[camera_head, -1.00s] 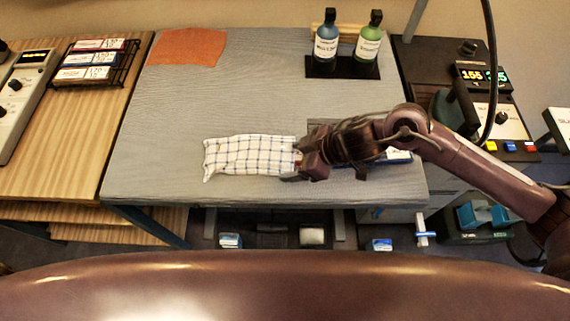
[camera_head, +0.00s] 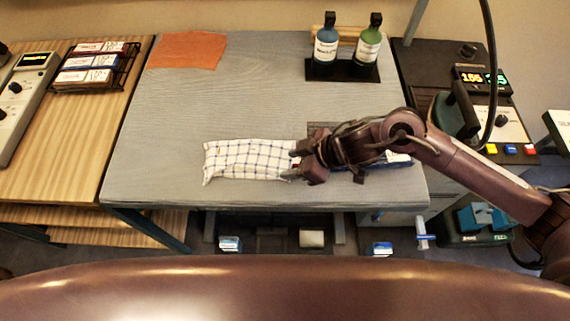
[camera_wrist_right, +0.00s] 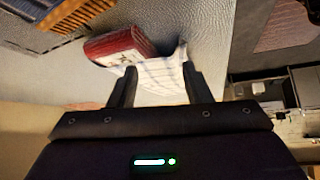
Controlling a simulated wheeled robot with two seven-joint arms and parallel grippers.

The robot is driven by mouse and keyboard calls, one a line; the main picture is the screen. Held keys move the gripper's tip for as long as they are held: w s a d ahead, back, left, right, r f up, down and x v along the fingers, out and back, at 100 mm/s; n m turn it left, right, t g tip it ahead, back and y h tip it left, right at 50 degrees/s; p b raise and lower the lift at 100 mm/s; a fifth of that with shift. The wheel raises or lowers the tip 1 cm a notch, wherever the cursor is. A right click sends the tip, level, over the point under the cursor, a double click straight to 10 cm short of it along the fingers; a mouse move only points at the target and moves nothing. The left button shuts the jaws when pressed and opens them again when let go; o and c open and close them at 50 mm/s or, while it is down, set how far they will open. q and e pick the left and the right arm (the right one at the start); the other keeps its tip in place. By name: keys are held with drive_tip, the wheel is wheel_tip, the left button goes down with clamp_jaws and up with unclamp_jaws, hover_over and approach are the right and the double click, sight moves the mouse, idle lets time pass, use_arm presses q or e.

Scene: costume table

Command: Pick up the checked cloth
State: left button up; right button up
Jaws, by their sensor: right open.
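The checked cloth (camera_head: 245,160), white with dark blue lines, lies on the grey-covered table (camera_head: 160,125) near its front middle. My right gripper (camera_head: 294,162) is at the cloth's right end, with its fingers open. In the right wrist view the cloth (camera_wrist_right: 162,78) shows between and beyond the open fingers (camera_wrist_right: 155,88). A dark red item with a pale label (camera_wrist_right: 120,46) lies beside the cloth there. Whether the fingers touch the cloth I cannot tell. My left gripper is not in view.
An orange cloth (camera_head: 187,50) lies at the back left. A blue bottle (camera_head: 326,48) and a green bottle (camera_head: 368,48) stand on a black base at the back right. A blue-edged item (camera_head: 396,160) lies partly hidden under my right arm. The table's middle is clear.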

drive_tip(key=shift+s, duration=0.1)
clamp_jaws()
idle(0.4)
wheel_tip(320, 180, up, 30)
drive_tip(key=p, duration=1.4)
